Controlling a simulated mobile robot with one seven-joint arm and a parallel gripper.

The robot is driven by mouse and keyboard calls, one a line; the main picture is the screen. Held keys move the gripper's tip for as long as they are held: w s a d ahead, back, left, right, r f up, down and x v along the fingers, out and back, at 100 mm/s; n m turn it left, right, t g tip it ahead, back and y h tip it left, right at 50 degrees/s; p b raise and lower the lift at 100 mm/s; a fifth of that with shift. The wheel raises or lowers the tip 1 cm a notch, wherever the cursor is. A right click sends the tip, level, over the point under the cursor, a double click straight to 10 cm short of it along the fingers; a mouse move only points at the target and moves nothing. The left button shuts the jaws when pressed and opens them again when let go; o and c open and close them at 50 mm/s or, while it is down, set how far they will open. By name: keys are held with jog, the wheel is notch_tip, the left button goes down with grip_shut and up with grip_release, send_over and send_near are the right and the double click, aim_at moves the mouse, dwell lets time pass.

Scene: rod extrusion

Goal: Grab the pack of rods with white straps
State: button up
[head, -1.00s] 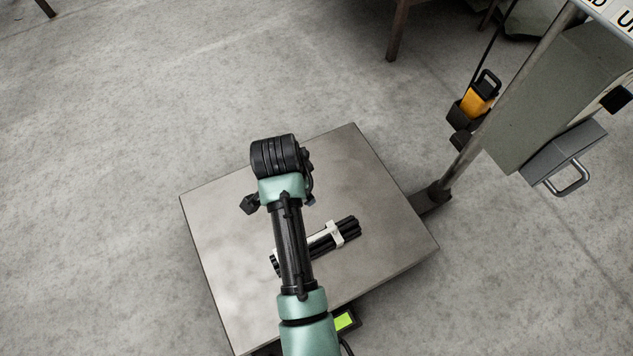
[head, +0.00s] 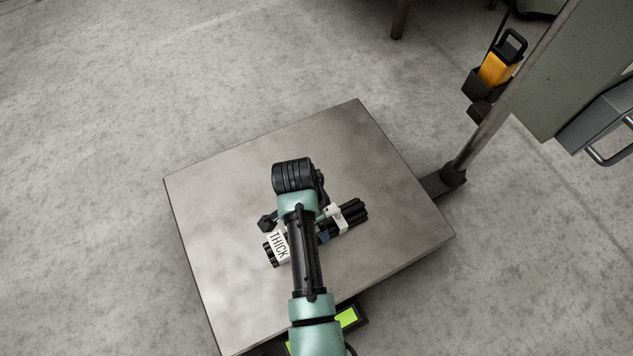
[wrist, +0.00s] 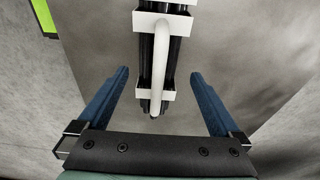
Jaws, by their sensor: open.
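The pack of black rods with white straps (head: 342,216) lies on the metal platform (head: 225,225), partly hidden under my arm in the head view. A white label reading "THICK" shows at its left part. In the wrist view the pack (wrist: 168,47) runs from the top edge to the middle, with two white straps joined by a white handle (wrist: 159,72). My gripper (wrist: 160,82) is open, its blue fingers spread on either side of the pack's near end and apart from it. In the head view my arm covers most of the gripper.
The rest of the platform is bare.

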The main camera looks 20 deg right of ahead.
jog(key=shift+s+d+f+b, duration=0.15)
jog(key=shift+f+b, duration=2.5)
jog(key=shift+b, duration=0.1)
jog(key=shift+r, duration=0.1)
